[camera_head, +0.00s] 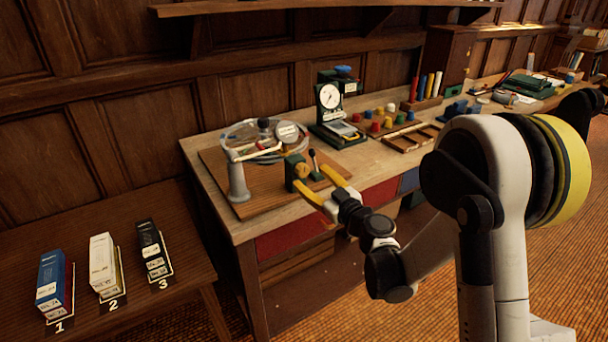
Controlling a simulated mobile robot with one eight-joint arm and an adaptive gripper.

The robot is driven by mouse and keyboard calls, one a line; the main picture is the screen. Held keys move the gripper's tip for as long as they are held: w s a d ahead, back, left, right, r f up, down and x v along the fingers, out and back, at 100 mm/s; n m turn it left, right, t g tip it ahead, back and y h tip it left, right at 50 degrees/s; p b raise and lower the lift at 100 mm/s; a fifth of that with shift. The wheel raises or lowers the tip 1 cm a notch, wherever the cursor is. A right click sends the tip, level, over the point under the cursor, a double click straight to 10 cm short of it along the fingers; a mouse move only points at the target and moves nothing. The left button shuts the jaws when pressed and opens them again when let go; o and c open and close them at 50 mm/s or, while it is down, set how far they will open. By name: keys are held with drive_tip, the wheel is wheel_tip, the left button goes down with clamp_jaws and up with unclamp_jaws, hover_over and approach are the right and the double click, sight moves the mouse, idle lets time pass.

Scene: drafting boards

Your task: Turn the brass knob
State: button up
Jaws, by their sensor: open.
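A small dark green block (290,175) stands on a wooden board (258,203) at the near left end of the workbench. A round brass knob (302,170) shows on its side facing my gripper. My gripper (311,176) has two yellow fingers, spread apart and pointing at the block. The fingertips are close to the knob, one at its lower left and one at its right. Nothing shows between them. I cannot tell whether either finger touches the knob.
A grey post (238,182) and a coiled clear hose (250,135) stand left of the block. A small black lever (314,160) stands just behind it. A dial gauge (330,97) is farther back. Three numbered boxes (103,265) sit on a lower side table.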

sight(304, 172)
drive_tip(key=b+x, duration=0.1)
drive_tip(key=x, duration=0.3)
drive_tip(key=shift+w+a, duration=0.25)
drive_tip(key=shift+w, duration=0.1)
drive_tip(key=shift+c, duration=0.4)
drive_tip(key=c, duration=1.1)
